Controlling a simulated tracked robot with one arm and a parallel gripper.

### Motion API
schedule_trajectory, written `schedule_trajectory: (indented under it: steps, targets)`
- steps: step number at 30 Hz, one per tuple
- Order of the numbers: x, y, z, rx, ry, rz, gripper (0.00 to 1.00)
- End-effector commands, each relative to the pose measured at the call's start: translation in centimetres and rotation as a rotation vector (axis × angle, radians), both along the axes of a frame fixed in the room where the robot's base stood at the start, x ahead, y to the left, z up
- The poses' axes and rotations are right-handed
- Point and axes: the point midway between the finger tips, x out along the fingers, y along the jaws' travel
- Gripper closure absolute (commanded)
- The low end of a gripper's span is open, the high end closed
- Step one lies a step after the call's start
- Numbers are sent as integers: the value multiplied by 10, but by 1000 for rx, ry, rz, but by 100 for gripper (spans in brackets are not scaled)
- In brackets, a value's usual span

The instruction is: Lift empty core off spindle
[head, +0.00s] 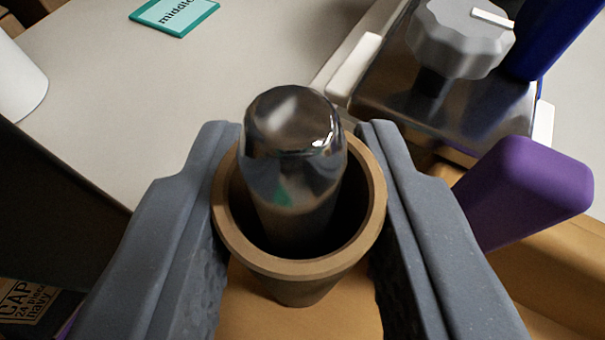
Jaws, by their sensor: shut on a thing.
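The empty core (300,268) is a tan, open-topped cardboard tube in the middle of the head view. The spindle (292,130) is a shiny rounded metal post standing up inside the core, its tip showing above the core's rim. The core is still around the spindle, with a dark gap between them. My gripper (298,205) has one grey finger on each side of the core and is shut on it.
A metal block with a grey knob (460,38) stands at the upper right, with a purple piece (535,190) and a blue piece (560,40) beside it. A teal label (175,14) lies on the pale surface (130,95). A white cylinder (18,80) stands at the left edge.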

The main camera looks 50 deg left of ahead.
Motion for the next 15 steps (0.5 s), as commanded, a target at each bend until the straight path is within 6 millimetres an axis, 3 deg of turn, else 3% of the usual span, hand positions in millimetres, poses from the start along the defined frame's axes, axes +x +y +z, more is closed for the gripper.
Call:
schedule_trajectory:
  steps: [15]
  targets:
    - [0,0,37,0,-1,0,93]
